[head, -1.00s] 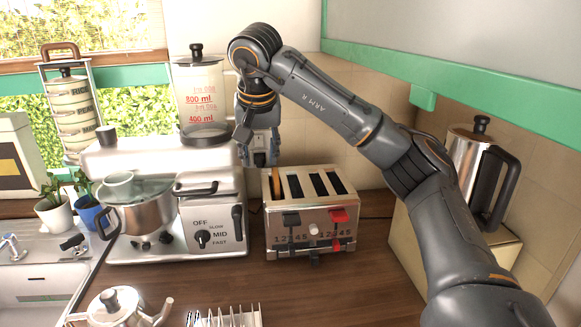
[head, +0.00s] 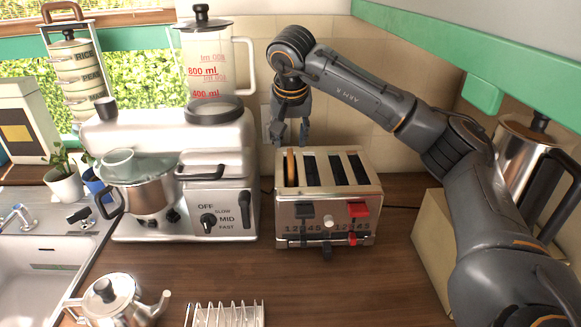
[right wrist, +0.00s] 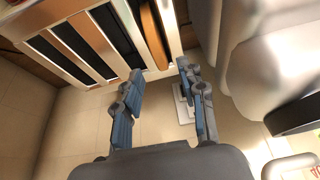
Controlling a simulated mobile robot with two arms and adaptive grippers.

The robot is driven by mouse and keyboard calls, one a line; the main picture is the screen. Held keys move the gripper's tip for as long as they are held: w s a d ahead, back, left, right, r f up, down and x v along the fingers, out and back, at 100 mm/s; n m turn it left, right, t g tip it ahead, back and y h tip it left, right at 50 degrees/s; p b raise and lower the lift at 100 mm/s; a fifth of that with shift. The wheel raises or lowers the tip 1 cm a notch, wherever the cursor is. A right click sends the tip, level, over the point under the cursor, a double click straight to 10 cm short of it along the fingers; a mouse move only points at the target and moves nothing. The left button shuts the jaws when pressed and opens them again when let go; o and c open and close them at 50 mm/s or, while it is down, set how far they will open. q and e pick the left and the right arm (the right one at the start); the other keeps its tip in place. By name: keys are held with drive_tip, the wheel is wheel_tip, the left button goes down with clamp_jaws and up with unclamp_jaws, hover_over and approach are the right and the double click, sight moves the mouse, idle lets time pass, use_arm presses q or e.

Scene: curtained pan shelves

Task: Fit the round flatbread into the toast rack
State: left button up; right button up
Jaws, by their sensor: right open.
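The round flatbread shows as a thin brown edge (head: 291,166) standing upright in the leftmost slot of the chrome toaster (head: 326,210). In the right wrist view the flatbread (right wrist: 154,34) is a brown strip just beyond the fingertips. My right gripper (head: 291,138) is open, with its fingers pointing down above and slightly behind the flatbread's slot. In the right wrist view its two fingers (right wrist: 160,70) are apart with nothing between them. The silver toast rack (head: 228,316) stands at the bottom edge of the head view, partly cut off. My left gripper is out of view.
A mixer (head: 180,165) with a steel bowl stands close left of the toaster, with a measuring jug (head: 205,60) behind it. A teapot (head: 118,303) is left of the rack. A steel pot (head: 520,165) is at right. The counter before the toaster is clear.

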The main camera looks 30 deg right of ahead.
sight(291, 152)
drive_tip(key=shift+w+d+f, duration=0.15)
drive_tip(key=shift+f, duration=0.2)
drive_tip(key=p+x, duration=0.2)
drive_tip(key=x, duration=0.2)
drive_tip(key=shift+d+f+p, duration=0.1)
drive_tip(key=shift+f+p, duration=0.2)
drive_tip(key=shift+f, duration=0.05)
drive_tip(key=shift+w+d+f, duration=0.1)
drive_tip(key=shift+w+f, duration=0.05)
drive_tip(key=shift+f, duration=0.15)
clamp_jaws()
